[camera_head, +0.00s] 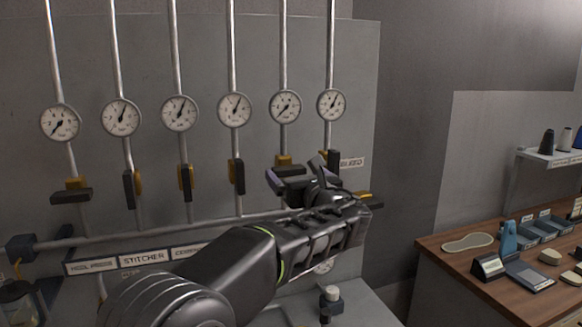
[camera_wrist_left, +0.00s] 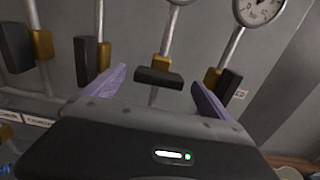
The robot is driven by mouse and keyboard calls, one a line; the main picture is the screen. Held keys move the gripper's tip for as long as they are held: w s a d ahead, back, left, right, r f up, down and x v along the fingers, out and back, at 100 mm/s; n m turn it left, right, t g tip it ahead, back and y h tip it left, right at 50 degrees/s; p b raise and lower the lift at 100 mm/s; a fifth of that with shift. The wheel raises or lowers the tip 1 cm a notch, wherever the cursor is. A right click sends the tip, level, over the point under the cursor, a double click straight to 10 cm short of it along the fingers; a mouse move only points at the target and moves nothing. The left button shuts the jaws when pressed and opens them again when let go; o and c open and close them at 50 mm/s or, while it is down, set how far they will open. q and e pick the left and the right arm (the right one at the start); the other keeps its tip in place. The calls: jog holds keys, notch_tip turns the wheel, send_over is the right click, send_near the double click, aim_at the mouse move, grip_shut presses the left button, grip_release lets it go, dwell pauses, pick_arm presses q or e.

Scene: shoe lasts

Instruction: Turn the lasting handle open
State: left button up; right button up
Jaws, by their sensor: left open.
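A dark handle with a yellow valve body (camera_head: 284,160) sits on the fifth pipe from the left, lying crosswise to its pipe. In the left wrist view the same handle (camera_wrist_left: 158,78) shows between the fingers, a little beyond their tips. My left gripper (camera_head: 297,172) is open and empty in front of it, partly covering the handle in the head view. No readable label names the lasting handle; my left arm covers part of the label strip (camera_head: 143,257), where "STITCHER" can be read. My right gripper is not in view.
Close by on the right, a handle (camera_head: 333,161) points along its pipe; further left, several more do too. The leftmost handle (camera_head: 72,196) lies crosswise. A "BLEED" label (camera_head: 351,162) is right of my gripper. A wooden bench (camera_head: 480,299) with small items stands at right.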

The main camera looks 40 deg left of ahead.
pick_arm(q)
jog(key=shift+p+x, duration=0.35)
jog(key=shift+x, duration=1.15)
jog(key=shift+c, duration=0.5)
jog(key=c, duration=1.3)
